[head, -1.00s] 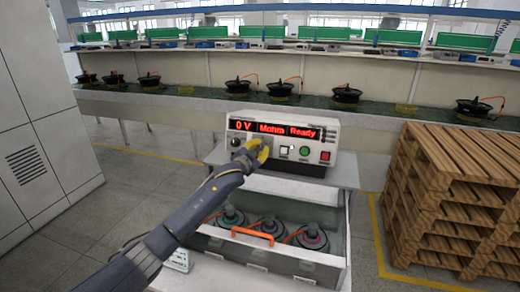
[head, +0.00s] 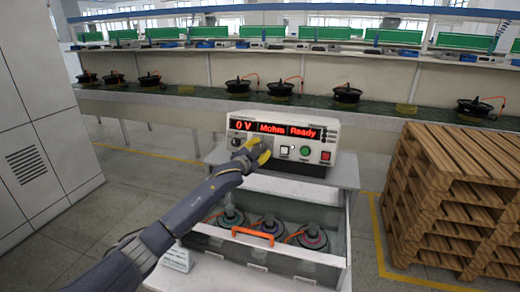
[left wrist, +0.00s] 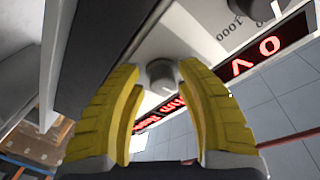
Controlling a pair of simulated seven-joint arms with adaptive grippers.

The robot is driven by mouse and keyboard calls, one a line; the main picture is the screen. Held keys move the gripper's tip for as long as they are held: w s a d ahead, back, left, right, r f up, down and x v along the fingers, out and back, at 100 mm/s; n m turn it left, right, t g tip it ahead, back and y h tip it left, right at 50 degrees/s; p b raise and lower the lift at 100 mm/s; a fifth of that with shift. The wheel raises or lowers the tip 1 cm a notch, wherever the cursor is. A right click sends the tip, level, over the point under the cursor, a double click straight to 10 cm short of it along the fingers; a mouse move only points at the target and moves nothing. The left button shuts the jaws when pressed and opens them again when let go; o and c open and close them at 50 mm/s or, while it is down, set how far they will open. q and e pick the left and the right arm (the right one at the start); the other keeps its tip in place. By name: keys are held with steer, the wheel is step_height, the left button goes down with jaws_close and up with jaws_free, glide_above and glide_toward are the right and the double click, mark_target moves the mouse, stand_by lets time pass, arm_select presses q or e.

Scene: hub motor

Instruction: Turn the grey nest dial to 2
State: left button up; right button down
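The tester (head: 282,168) stands on a bench, with red displays reading "0 V", "Mohm" and "Ready". My left gripper (head: 260,150), with yellow fingers, is at the tester's front panel. In the left wrist view the open fingers (left wrist: 160,78) stand on either side of a round grey dial (left wrist: 162,76), with gaps showing between dial and fingers. In the head view the gripper hides this dial. Its setting cannot be read. A second, dark dial (head: 237,142) sits left of the gripper and also shows in the wrist view (left wrist: 262,9). My right gripper is out of view.
Right of the gripper are a white button (head: 285,150), a green button (head: 305,150) and a red switch (head: 326,156). Below is a clear-walled nest with an orange handle (head: 253,236) and several hub motors (head: 270,228). Wooden pallets (head: 455,200) stand right.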

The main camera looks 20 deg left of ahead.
arm_select(q)
steer(key=shift+o, duration=1.2)
steer(key=shift+r, duration=0.2)
steer(key=s+a, duration=0.2)
steer(key=s, duration=0.9)
steer(key=shift+s+r, duration=0.2)
steer(key=shift+s, duration=0.2)
